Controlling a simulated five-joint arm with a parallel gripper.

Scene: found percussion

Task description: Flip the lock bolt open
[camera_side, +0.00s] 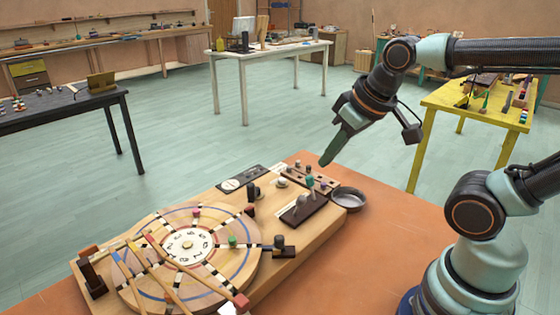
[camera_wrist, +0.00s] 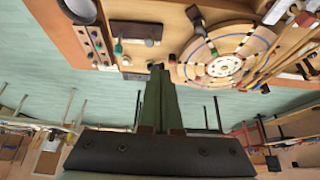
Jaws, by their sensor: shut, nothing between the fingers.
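The likely lock bolt is a dark brown plate (camera_side: 305,210) with small metal fittings, at the right end of the wooden board in the side view. A lever with a green knob (camera_side: 310,181) stands up by it. The brown plate (camera_wrist: 136,29) and the green knob (camera_wrist: 118,49) also show in the wrist view. Whether the bolt is open or closed I cannot tell. My gripper (camera_side: 325,161) is shut and empty, pointing down in the air above and beyond the board's far edge, apart from the plate. Its fingers (camera_wrist: 158,80) are together in the wrist view.
The board's round numbered disc (camera_side: 190,246) has several coloured pegs and sticks lying over it. A grey metal bowl (camera_side: 348,198) sits right of the board. Small knobs (camera_side: 297,167) line the far side. The orange tabletop (camera_side: 390,235) is clear on the right.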

